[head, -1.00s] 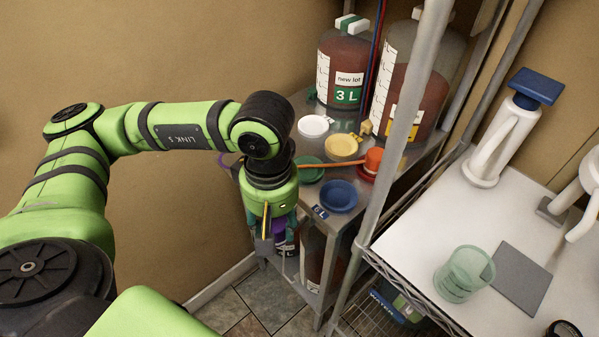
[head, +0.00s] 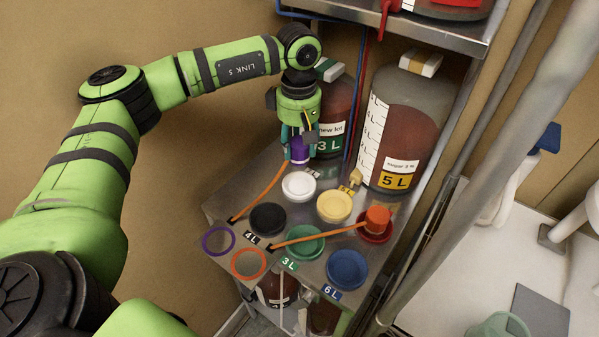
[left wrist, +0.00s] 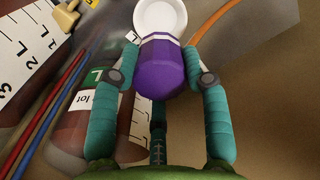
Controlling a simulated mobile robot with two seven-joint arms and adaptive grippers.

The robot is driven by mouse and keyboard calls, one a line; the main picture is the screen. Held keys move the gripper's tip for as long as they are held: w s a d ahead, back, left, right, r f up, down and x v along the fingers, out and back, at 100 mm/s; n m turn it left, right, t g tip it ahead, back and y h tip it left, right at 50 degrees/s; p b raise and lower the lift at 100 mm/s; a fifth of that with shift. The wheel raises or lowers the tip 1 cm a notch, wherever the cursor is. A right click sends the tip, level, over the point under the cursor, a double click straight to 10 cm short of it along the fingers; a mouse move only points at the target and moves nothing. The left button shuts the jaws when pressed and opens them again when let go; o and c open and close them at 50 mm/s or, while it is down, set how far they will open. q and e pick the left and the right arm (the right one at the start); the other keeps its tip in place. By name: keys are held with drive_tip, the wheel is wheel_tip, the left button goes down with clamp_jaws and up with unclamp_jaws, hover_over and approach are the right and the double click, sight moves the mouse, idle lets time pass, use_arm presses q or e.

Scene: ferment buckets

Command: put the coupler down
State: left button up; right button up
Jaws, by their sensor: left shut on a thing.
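The purple coupler (head: 299,151) is held upright by my left gripper (head: 298,140), above the back left of the metal shelf near the white dish (head: 299,185). An orange hose (head: 262,200) runs from a hole at the shelf's left edge up towards the coupler. An orange coupler (head: 378,219) stands in a red dish (head: 372,237) at the right. My right gripper is not in view.
The "new lot" 3 L jug (head: 339,115) is close behind my gripper. A 5 L jug (head: 405,130) stands right of it. Black (head: 268,218), yellow (head: 334,206), green (head: 305,242) and blue (head: 347,268) dishes fill the shelf. Purple (head: 219,241) and orange (head: 249,264) rings lie at its front left.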

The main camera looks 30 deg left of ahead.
sight(299, 158)
use_arm(q)
wheel_tip(299, 158, down, 4)
drive_tip(key=shift+s+d+f+p, duration=0.1)
drive_tip(key=shift+s+d+p, duration=0.05)
drive_tip(key=shift+p, duration=0.6)
wheel_tip(299, 158, down, 4)
drive_tip(key=shift+f+p, duration=0.2)
drive_tip(key=shift+p, duration=0.55)
drive_tip(key=shift+f, duration=0.1)
drive_tip(key=shift+f+b, duration=0.2)
drive_tip(key=shift+b, duration=0.1)
drive_tip(key=o, duration=1.4)
drive_tip(key=shift+r, duration=0.1)
